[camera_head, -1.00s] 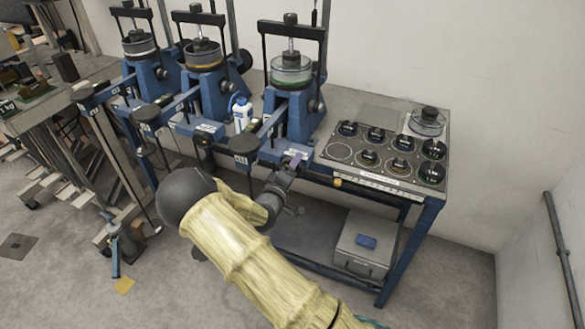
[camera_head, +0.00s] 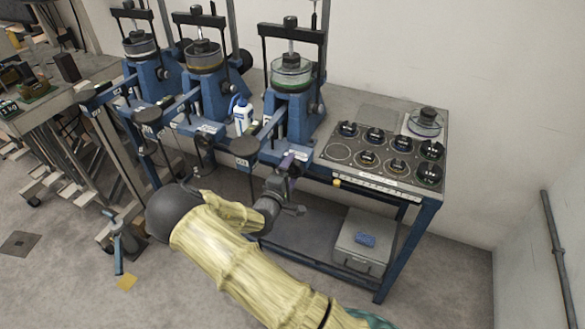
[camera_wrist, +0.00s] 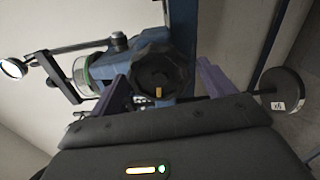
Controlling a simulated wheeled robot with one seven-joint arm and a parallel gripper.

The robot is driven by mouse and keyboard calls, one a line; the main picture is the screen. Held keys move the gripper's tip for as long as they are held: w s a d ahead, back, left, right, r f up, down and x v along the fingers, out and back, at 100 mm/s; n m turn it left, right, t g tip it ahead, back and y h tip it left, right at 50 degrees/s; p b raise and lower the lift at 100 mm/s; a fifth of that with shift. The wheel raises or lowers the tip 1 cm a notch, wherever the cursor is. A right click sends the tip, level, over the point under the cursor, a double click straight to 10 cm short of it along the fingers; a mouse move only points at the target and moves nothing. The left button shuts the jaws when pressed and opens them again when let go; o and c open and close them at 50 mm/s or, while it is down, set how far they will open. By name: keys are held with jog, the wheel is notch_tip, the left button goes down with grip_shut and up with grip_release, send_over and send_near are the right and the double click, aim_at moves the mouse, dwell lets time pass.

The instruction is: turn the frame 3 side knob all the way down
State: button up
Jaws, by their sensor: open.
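The side knob (camera_wrist: 158,78) is a dark, many-sided knob with a small yellow-orange mark low on its face in the wrist view. It sits on the blue lever frame (camera_wrist: 183,30), which I take to be the rightmost blue frame (camera_head: 292,112) in the head view; I cannot read its number. My gripper (camera_wrist: 163,88) is open, with one purple finger on each side of the knob. I cannot tell whether the fingers touch it. In the head view my gripper (camera_head: 288,160) is at the front of that frame, partly hidden by my arm.
A round hanger disc (camera_wrist: 283,91) on a rod is close right of the fingers in the wrist view. Two more blue frames stand to the left. A panel of dark round pieces (camera_head: 383,155) lies on the bench at right.

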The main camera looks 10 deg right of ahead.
jog(key=shift+p+v, duration=0.3)
jog(key=shift+v, duration=1.9)
jog(key=shift+a, duration=0.15)
